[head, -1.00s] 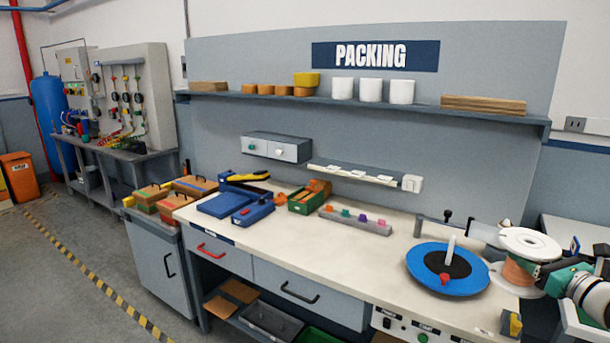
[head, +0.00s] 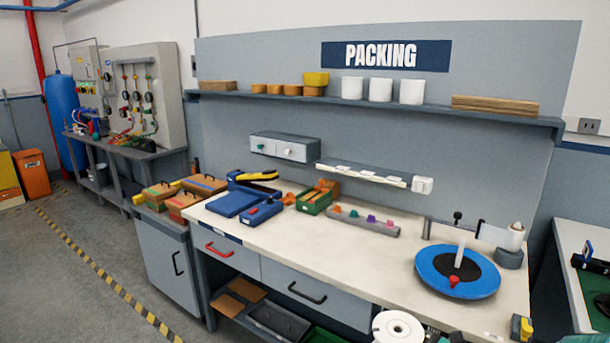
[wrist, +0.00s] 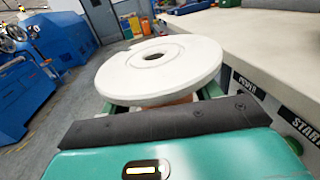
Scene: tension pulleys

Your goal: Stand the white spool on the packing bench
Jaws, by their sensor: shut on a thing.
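The white spool (head: 398,327) shows at the bottom edge of the head view, in front of the bench's front edge, with its round flange and centre hole facing up. In the wrist view the spool (wrist: 160,69) is upright between the green fingers of my gripper (wrist: 166,100), which is shut on it. A little of its orange-brown winding shows under the flange. The packing bench (head: 375,255) has a pale top. In the wrist view its edge (wrist: 245,60) is to the right of the spool. The lower part of the spool is hidden.
A blue turntable (head: 431,284) with a white upright post stands at the bench's right. A grey strip with coloured pegs (head: 362,221), a green bin (head: 316,203) and blue trays (head: 233,203) sit further left. The bench top between the front edge and the peg strip is clear.

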